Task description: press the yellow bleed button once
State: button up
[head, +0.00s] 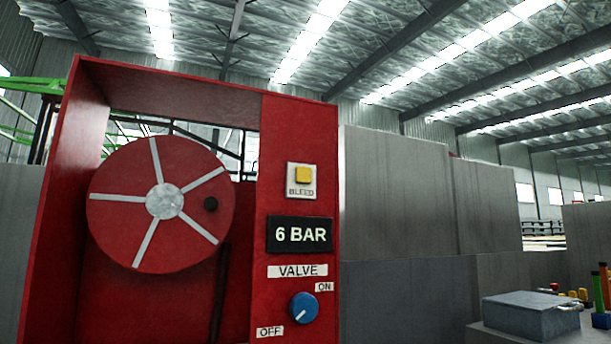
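Under that is a blue valve knob (304,307) with a white pointer mark aimed down-left, towards the OFF label (270,332). The ON label (324,287) is above right of the knob. My gripper does not show in the head view.
Grey blocks (395,200) stand to the right. A grey box (530,314) and coloured items are at the lower right. The space before the button looks clear.

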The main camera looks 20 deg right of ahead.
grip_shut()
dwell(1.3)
